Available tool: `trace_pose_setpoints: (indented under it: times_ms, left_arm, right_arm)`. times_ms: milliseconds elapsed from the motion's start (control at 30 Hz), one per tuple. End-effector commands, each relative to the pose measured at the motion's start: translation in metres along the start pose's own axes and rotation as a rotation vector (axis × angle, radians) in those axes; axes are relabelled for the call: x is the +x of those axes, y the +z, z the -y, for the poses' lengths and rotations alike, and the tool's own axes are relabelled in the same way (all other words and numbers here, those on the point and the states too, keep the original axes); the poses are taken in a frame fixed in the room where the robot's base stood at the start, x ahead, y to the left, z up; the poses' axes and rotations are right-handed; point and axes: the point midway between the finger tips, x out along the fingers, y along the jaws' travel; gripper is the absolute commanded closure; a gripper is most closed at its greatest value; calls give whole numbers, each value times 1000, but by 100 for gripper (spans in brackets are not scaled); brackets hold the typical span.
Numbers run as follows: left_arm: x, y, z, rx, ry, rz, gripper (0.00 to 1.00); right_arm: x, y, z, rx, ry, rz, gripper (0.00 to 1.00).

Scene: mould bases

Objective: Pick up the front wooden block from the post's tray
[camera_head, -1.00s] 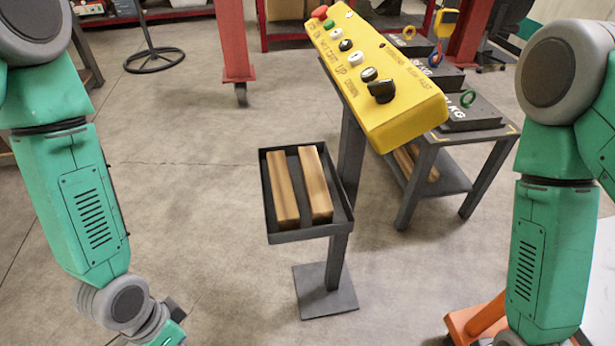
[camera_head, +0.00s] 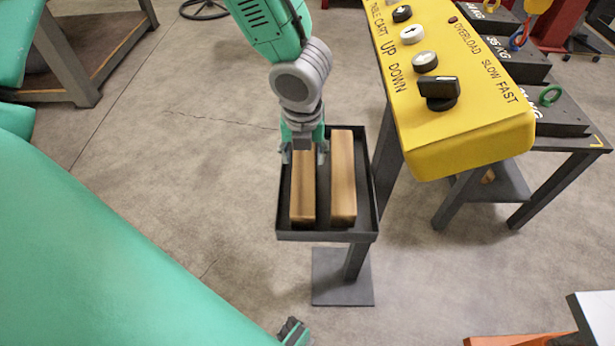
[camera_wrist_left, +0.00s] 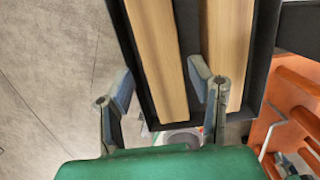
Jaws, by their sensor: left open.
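Two long wooden blocks lie side by side in the dark tray (camera_head: 327,236) on the post. My left gripper (camera_head: 304,158) is over the far end of the left block (camera_head: 303,192), its open fingers on either side of that block's width. The right block (camera_head: 343,180) lies clear to its right. In the left wrist view, the open left gripper (camera_wrist_left: 161,76) has the left block (camera_wrist_left: 157,55) between its fingers, with nothing gripped; the right finger overlaps the right block (camera_wrist_left: 228,40). Whether the fingers touch the blocks cannot be told.
A yellow control box (camera_head: 455,110) stands close to the right of the tray. Behind it is a dark table (camera_head: 575,143) with weights. Orange parts (camera_wrist_left: 290,130) show right of the tray in the left wrist view. The floor left of the tray is open.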

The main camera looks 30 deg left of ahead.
Motion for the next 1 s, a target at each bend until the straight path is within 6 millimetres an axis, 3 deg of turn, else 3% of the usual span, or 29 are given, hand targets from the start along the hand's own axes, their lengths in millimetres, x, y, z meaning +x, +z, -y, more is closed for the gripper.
trace_pose_setpoints:
  times_ms: [100, 267, 533, 867, 967, 1000]
  left_arm:
    - [18, 0, -1, -2, -1, -1, 52]
    - [26, 1, -1, -4, -2, -2, 52]
    - [66, 3, 0, -4, -3, -4, 52]
    - [72, 4, 1, -4, -2, 0, 52]
    - [72, 4, 1, -4, -3, -1, 80]
    - [73, 4, 1, -4, -3, -1, 94]
  right_arm:
    - [9, 0, 0, 1, 0, 0, 100]
    - [12, 0, 0, 1, 0, 0, 100]
    - [34, 2, 0, 1, 0, 0, 100]
    - [35, 2, 0, 1, 0, 0, 100]
    - [35, 2, 0, 1, 0, -1, 100]
    - [35, 2, 0, 1, 0, -1, 100]
